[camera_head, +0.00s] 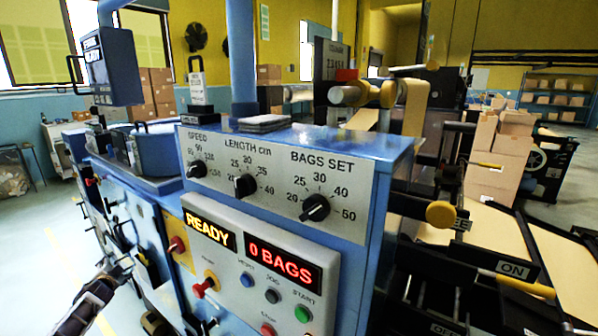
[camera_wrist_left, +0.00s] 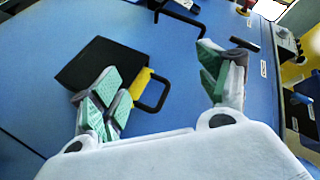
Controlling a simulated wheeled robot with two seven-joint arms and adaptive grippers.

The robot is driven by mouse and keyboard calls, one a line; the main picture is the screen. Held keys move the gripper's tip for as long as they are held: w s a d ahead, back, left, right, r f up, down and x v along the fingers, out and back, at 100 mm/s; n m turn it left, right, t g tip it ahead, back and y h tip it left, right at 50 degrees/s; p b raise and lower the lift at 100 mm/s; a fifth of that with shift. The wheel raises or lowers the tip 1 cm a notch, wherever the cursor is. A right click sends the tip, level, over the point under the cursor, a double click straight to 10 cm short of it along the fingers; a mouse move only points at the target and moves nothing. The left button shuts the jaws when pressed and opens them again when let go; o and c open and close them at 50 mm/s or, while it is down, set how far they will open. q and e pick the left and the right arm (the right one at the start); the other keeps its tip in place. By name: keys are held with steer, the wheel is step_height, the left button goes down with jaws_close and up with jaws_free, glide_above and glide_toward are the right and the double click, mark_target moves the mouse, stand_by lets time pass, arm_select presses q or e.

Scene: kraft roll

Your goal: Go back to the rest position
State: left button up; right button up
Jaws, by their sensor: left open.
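My left gripper (camera_head: 118,270) is at the lower left in the head view, low beside the front of the blue machine (camera_head: 350,262). In the left wrist view the same gripper (camera_wrist_left: 160,65) has its two green-padded fingers spread wide with nothing between them. Beyond the fingers is a blue machine surface (camera_wrist_left: 60,40) with a black panel (camera_wrist_left: 92,68), a yellow piece (camera_wrist_left: 142,82) and black handles. I cannot tell the exact gap between fingers and surface. My right gripper is in neither view.
The control panel has dials (camera_head: 246,186), a READY display (camera_head: 208,229), a "0 BAGS" display (camera_head: 284,262) and buttons. A kraft roll (camera_head: 347,95) sits behind. Open floor (camera_head: 40,250) lies at the left.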

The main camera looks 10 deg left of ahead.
arm_select(q)
steer(key=s+d+f+g+h, duration=0.1)
steer(key=s+d+f+g, duration=0.1)
steer(key=s+d+f, duration=0.85)
steer(key=s+d+f+n+g+h, duration=0.1)
steer(key=s+d+f+g+h, duration=0.3)
steer(key=f, duration=1.2)
steer(key=s+d+f+y, duration=0.1)
steer(key=s+d+f, duration=0.6)
steer(key=f, duration=0.7)
steer(key=s+d+f+g+h, duration=0.1)
steer(key=s+d+f+h, duration=0.1)
steer(key=s+d+f, duration=0.75)
steer(key=s+d+f+g+h, duration=0.2)
steer(key=s+d+f, duration=0.2)
steer(key=s+d, duration=0.9)
steer(key=s+d+f+g, duration=0.1)
steer(key=s+d+f, duration=0.1)
steer(key=s+d, duration=0.8)
steer(key=shift+s+d+h, duration=0.3)
steer(key=shift+d+h, duration=0.1)
steer(key=shift+d, duration=0.8)
steer(key=shift+g, duration=0.3)
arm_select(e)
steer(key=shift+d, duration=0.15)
